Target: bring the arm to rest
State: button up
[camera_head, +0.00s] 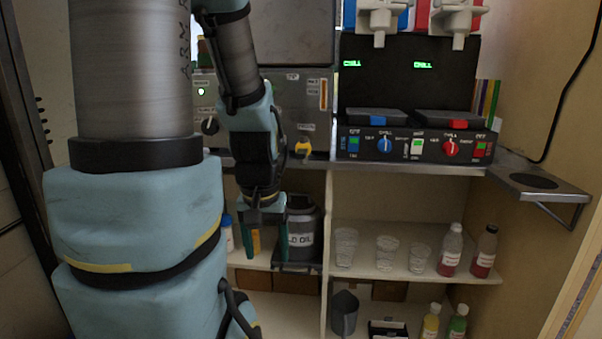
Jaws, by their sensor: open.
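My arm comes in from the left, large and close in the head camera view, and bends down in front of the counter edge. My gripper (265,248) points downward in front of the shelf below the counter. Its two fingers are apart, and I see nothing held between them. A dark canister labelled as oil (301,236) stands on the shelf just right of the gripper, partly hidden by it. I cannot tell whether the gripper touches it.
A drinks machine (415,147) with blue and red knobs stands on the counter. Clear cups (388,254) and two bottles (452,249) stand on the shelf at right. A small bracket shelf (535,181) juts from the right wall. Yellow and green bottles (431,322) stand lower down.

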notch_tip(320, 180, up, 19)
jog(key=p, duration=1.7)
jog(key=shift+r, duration=0.2)
jog(key=shift+c, duration=0.4)
